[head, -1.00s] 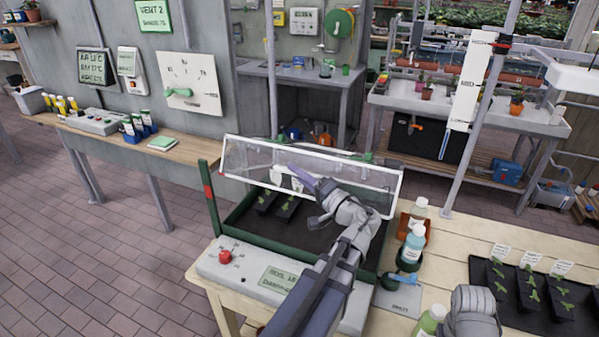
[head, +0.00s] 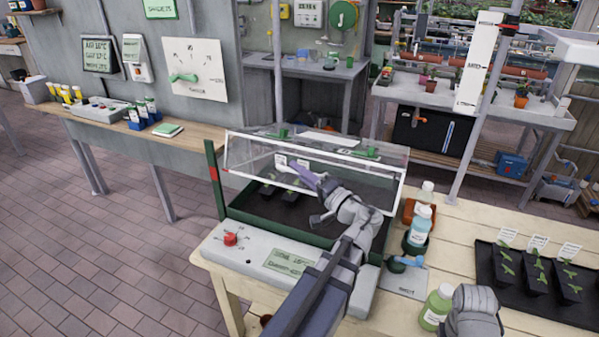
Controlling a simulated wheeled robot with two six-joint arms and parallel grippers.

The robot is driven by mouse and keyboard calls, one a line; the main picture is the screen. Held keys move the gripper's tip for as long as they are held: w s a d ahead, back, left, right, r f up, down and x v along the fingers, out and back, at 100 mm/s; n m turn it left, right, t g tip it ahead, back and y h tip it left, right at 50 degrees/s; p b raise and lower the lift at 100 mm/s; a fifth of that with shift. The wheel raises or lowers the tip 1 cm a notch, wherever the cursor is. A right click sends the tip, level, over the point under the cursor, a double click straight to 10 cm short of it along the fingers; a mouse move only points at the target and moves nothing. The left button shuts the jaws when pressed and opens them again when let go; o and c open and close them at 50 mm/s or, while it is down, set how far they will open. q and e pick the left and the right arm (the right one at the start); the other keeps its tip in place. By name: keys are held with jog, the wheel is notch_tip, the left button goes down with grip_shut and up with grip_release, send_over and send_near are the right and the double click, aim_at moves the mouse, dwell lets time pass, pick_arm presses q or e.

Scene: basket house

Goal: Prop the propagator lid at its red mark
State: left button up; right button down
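The propagator lid (head: 340,188) is clear with a white frame and is tilted open over the dark-green tray (head: 225,222). A green post (head: 216,195) with a red mark (head: 213,174) stands at its left front corner. The lid's lower left corner is about level with the mark in the picture; whether it touches the post I cannot tell. My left gripper (head: 308,177) reaches up to the front of the lid, its purple fingertips overlapping the pane. Whether the fingers grip the lid is unclear. Of my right arm only a grey link shows at the lower right.
A grey control panel with a red knob (head: 230,239) is at the front of the tray. Bottles (head: 419,226) and a green-labelled bottle (head: 437,306) stand to the right. A seedling tray (head: 512,304) lies at the far right. The tiled floor at left is clear.

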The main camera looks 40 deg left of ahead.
pick_arm(q)
jog(key=shift+o, duration=0.4)
jog(key=s+d+f+b, duration=0.1)
jog(key=d, duration=0.6)
jog(key=shift+d, duration=0.3)
jog(key=shift+f, duration=0.1)
